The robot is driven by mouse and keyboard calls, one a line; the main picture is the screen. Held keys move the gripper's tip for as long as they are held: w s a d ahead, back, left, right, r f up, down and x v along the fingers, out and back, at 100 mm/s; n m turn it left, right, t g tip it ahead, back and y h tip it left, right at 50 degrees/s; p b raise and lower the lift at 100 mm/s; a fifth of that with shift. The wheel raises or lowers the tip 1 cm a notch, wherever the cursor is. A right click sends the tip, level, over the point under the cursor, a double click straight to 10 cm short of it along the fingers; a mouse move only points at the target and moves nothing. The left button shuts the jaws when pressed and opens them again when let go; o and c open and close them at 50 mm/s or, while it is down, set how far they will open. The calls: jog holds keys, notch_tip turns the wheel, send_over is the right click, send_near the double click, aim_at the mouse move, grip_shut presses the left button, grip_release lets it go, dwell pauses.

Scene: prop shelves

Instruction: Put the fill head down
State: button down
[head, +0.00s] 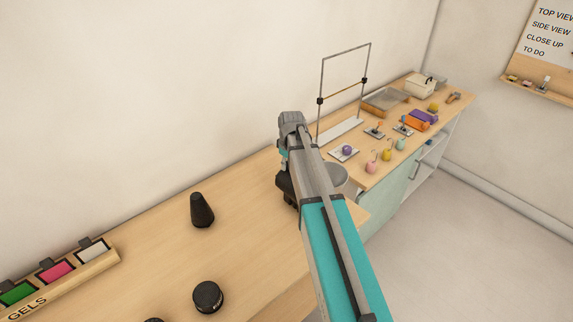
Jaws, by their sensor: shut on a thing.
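My gripper (286,188) is a dark shape below the grey wrist joint, low over the wooden bench (150,240). It is shut on the fill head, but my arm covers most of this area. I cannot clearly separate the fill head from the dark gripper, or tell whether it touches the bench top.
A black cone (202,210) and a black round piece (208,297) stand on the bench, left of my gripper. A gel rack (75,283) is at far left. A grey bucket (336,176) is partly behind my arm. A metal frame (320,100) and small props stand beyond.

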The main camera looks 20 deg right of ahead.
jog(key=shift+f, duration=0.1)
jog(key=c, duration=0.6)
grip_release()
jog(key=shift+o, duration=0.2)
jog(key=r+p, duration=0.8)
jog(key=s+r+p, duration=0.1)
jog(key=r+p, duration=0.3)
jog(key=shift+s+d, duration=0.1)
jog(key=shift+d, duration=0.2)
dwell(0.7)
jog(key=s+a+m, duration=0.2)
jog(key=s+a, duration=0.2)
jog(key=s, duration=0.2)
jog(key=s+a+m, duration=0.2)
jog(key=s+a, duration=0.1)
jog(key=s, duration=0.4)
jog(key=s+a+m+g, duration=0.1)
jog(key=s+a+m, duration=0.1)
jog(key=s+a, duration=0.2)
jog(key=s, duration=0.3)
jog(key=shift+s+a+h, duration=0.2)
jog(key=shift+a+h, duration=0.1)
jog(key=shift+f, duration=0.1)
